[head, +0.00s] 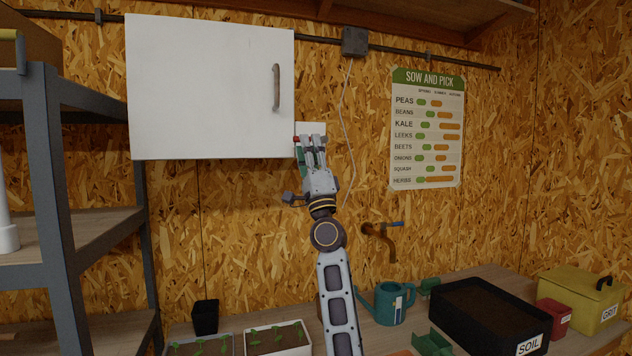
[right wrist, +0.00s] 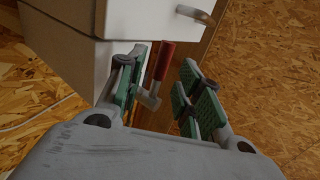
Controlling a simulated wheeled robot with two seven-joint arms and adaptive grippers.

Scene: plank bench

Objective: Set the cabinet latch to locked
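The white cabinet (head: 205,85) hangs on the wall with its door closed. Its latch has a red-gripped lever (right wrist: 164,61) on a bent metal shank; in the head view only a bit of red (head: 296,139) shows beside my fingers. A pale plate (head: 310,128) is behind my fingertips at the cabinet's right edge. My right gripper (head: 312,146) is raised at the latch. In the right wrist view its green-padded fingers (right wrist: 165,90) are apart, with the lever between them, closer to the left finger. I cannot tell whether that finger touches it. My left gripper is out of view.
A cabinet handle (head: 277,87) stands out from the door near the latch. A cord (head: 345,120) hangs just right of my gripper. The bench holds a watering can (head: 388,304), a soil box (head: 482,312) and seedling trays (head: 278,339).

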